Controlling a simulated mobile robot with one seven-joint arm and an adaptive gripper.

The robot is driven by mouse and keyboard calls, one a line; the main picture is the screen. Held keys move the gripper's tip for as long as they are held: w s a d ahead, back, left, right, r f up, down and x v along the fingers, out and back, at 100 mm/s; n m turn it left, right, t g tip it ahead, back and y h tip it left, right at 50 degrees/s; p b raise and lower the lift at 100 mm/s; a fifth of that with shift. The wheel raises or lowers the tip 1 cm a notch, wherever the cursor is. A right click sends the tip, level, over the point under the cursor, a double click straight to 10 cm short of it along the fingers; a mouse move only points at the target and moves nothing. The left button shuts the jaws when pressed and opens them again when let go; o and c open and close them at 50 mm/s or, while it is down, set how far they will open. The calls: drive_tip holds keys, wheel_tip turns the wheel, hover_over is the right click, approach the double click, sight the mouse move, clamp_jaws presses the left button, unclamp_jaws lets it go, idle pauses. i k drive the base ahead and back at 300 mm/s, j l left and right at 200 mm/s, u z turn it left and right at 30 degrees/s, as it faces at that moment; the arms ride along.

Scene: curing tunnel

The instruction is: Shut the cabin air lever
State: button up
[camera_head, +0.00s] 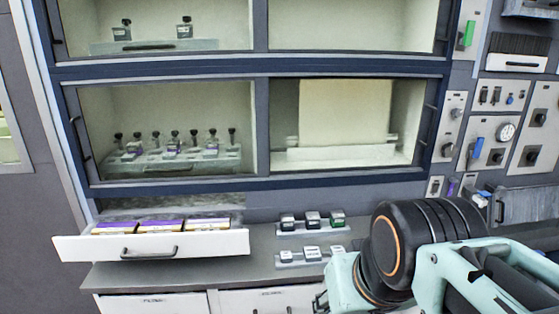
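Several levers and switches sit on the wall panels at the right of the head view. One is a green lever (467,34) near the top, upright on a pale plate. One is a blue lever (477,148) lower down, slightly tilted, beside a round gauge (506,131). A small purple lever (453,187) sits below, partly near my arm. The labels are too small to read, so I cannot tell which is the cabin air lever. My arm fills the lower right, below these panels. My gripper's fingers cannot be made out in this view.
A drawer (190,246) stands open at the left, holding boxes. Behind glazed fronts, bottles stand on a rack (215,162), and a pale sheet (345,112) hangs at the right. Small blocks sit on the grey counter (200,272). A grey handled bin (540,205) is at the far right.

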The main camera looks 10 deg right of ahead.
sight(476, 153)
drive_tip(key=z, duration=1.35)
drive_tip(key=i+l, duration=0.25)
drive_tip(key=i, duration=0.2)
drive_tip(key=i+l+z, duration=0.1)
drive_tip(key=i+l, duration=0.15)
drive_tip(key=i, duration=0.2)
drive_tip(key=i+l+z, duration=0.15)
drive_tip(key=i+l, duration=0.15)
drive_tip(key=i, duration=0.2)
drive_tip(key=i+l+z, duration=0.2)
drive_tip(key=i, duration=0.3)
drive_tip(key=l+z, duration=0.25)
drive_tip(key=i+l+z, duration=0.25)
drive_tip(key=l, duration=0.15)
drive_tip(key=j+u, duration=0.35)
drive_tip(key=i+j+u, duration=0.1)
drive_tip(key=j+u, duration=0.25)
drive_tip(key=j, duration=0.15)
